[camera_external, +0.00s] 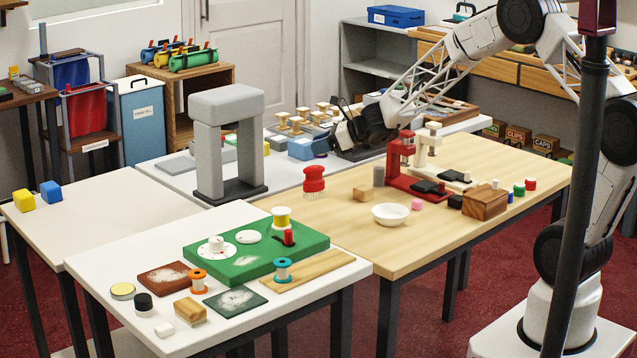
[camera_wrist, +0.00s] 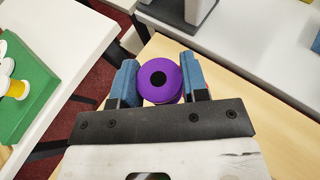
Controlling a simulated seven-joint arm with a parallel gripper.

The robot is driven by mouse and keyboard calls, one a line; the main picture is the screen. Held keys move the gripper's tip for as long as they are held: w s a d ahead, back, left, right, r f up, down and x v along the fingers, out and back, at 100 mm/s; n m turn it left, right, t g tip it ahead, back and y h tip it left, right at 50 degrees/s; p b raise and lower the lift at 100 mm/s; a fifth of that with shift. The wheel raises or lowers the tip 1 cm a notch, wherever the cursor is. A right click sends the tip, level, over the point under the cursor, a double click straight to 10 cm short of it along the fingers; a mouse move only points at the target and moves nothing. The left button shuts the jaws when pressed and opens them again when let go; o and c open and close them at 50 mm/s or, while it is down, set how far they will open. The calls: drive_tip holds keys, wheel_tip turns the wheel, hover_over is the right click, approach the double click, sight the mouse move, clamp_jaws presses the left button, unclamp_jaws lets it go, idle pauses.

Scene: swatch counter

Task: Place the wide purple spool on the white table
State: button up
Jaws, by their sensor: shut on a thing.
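My gripper (camera_wrist: 158,82) is shut on the wide purple spool (camera_wrist: 172,90). In the wrist view, one blue finger presses each side, and the spool's round face with its dark centre hole shows. In the wrist view, the spool appears over the wooden table's edge. The white table (camera_external: 92,285) with the green board stands at the front left; its edge also shows at the left of the wrist view (camera_wrist: 75,45).
A grey arch (camera_external: 204,160) stands on another white table behind.

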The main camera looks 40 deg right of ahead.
drive_tip(key=w+d+r+m+t+h, duration=0.1)
drive_tip(key=w+d+r+m+h, duration=0.1)
drive_tip(key=r+m+h, duration=0.2)
drive_tip(key=w+d+r+m+t+h, duration=0.2)
drive_tip(key=w+d+r+m+h, duration=0.1)
drive_tip(key=r, duration=0.4)
drive_tip(key=shift+w+m+h, duration=0.35)
drive_tip(key=shift+m+h, duration=0.15)
drive_tip(key=shift+h, duration=0.4)
drive_tip(key=shift+d, duration=0.15)
drive_tip(key=s+d+f+n+y, duration=0.1)
drive_tip(key=s+d+f, duration=0.45)
drive_tip(key=s, duration=0.25)
drive_tip(key=s+d+f+n+y, duration=0.1)
drive_tip(key=s+d+f, duration=0.3)
drive_tip(key=s+f, duration=0.35)
drive_tip(key=shift+n+y, duration=0.3)
drive_tip(key=shift+y, duration=0.2)
drive_tip(key=s+f, duration=0.2)
drive_tip(key=s, duration=0.4)
drive_tip(key=s+d+f, duration=0.1)
drive_tip(key=s+f, duration=0.1)
drive_tip(key=s, duration=0.4)
drive_tip(key=s+d+f, duration=0.1)
drive_tip(key=s+f, duration=0.1)
drive_tip(key=s, duration=0.5)
drive_tip(key=shift+f, duration=0.2)
drive_tip(key=shift+s+f, duration=0.2)
drive_tip(key=shift+s, duration=0.25)
drive_tip(key=shift+w, duration=0.15)
